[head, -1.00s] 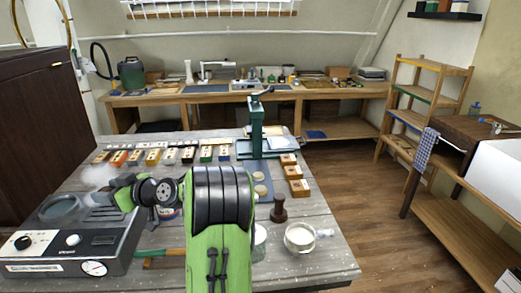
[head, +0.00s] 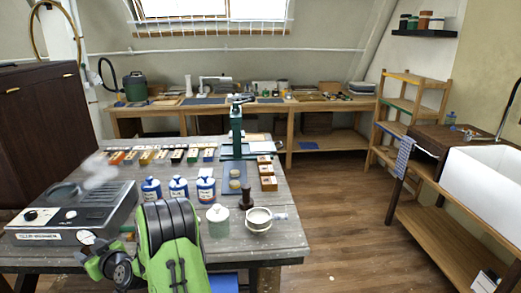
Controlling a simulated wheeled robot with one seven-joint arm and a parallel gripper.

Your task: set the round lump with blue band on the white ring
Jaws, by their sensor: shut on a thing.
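My green arm with black bands stands at the bottom centre-left of the head view, in front of the table's near edge. My gripper and anything in it do not show. I cannot make out a round lump with a blue band. A round whitish vessel with a ring-like rim (head: 258,218) stands at the table's near right; I cannot tell whether it is the white ring. Two pale round pieces (head: 234,178) lie on a blue strip in front of the green press (head: 236,135).
Three blue-and-white jars (head: 178,188) stand mid-table. Beside the whitish vessel are a pale green jar (head: 218,221) and a dark stamp-like piece (head: 247,196). A grey heating device (head: 75,215) sits left. Small blocks (head: 163,155) line the back. Floor is clear right of the table.

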